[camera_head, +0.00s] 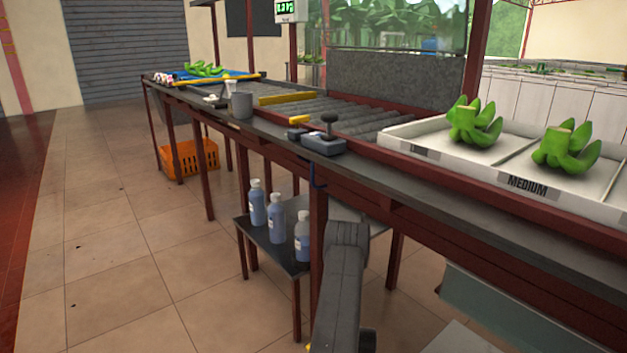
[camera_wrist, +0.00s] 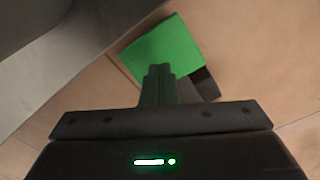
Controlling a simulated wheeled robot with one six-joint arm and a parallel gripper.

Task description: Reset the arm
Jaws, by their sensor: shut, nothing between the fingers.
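My gripper (camera_wrist: 158,72) shows in the wrist view with its two dark fingers together and nothing between them. It points down towards the tiled floor (camera_wrist: 245,60). In the head view my grey arm stands low in front of the bench (camera_head: 420,190), and I cannot make out the fingers there. Two green banana clusters (camera_head: 474,125) (camera_head: 566,150) sit in a white divided tray (camera_head: 400,147) on the bench, well apart from my gripper.
A low table (camera_head: 258,235) holds blue bottles (camera_head: 277,220) left of my arm. An orange crate (camera_head: 190,158) stands on the floor under the bench. A flat green shape (camera_wrist: 185,50) lies beyond the fingers; I cannot tell what it is. The left floor is mostly clear.

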